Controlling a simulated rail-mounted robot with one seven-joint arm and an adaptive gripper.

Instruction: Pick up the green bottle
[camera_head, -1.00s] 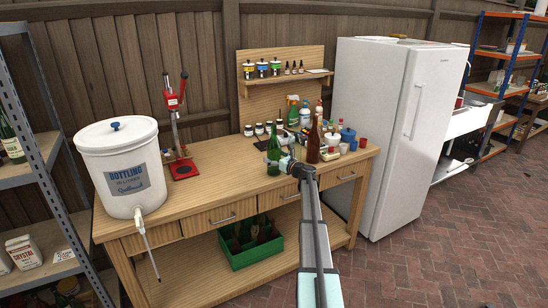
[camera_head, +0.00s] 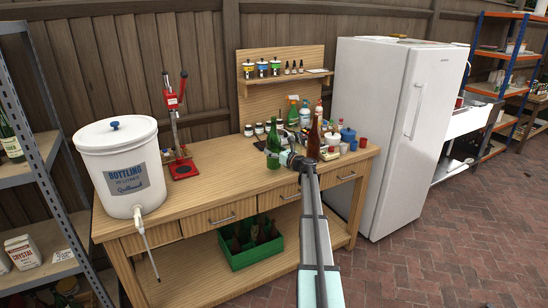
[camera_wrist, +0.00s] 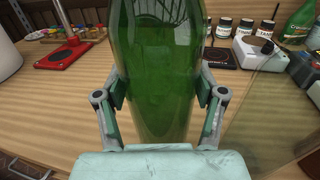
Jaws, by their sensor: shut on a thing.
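The green bottle (camera_head: 273,146) stands upright at the front middle of the wooden workbench (camera_head: 225,195). My gripper (camera_head: 281,157) reaches it from the front and is shut on its body. In the wrist view the green bottle (camera_wrist: 160,70) fills the middle, with one finger of my gripper (camera_wrist: 160,105) against each side. The bottle's top is cut off in the wrist view. Whether its base touches the bench cannot be told for sure.
A brown bottle (camera_head: 314,138) stands just right of my gripper, with cups and jars beyond. A red bottle capper (camera_head: 180,140) and a white bottling bucket (camera_head: 122,170) stand to the left. A green crate (camera_head: 252,250) with bottles sits on the lower shelf.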

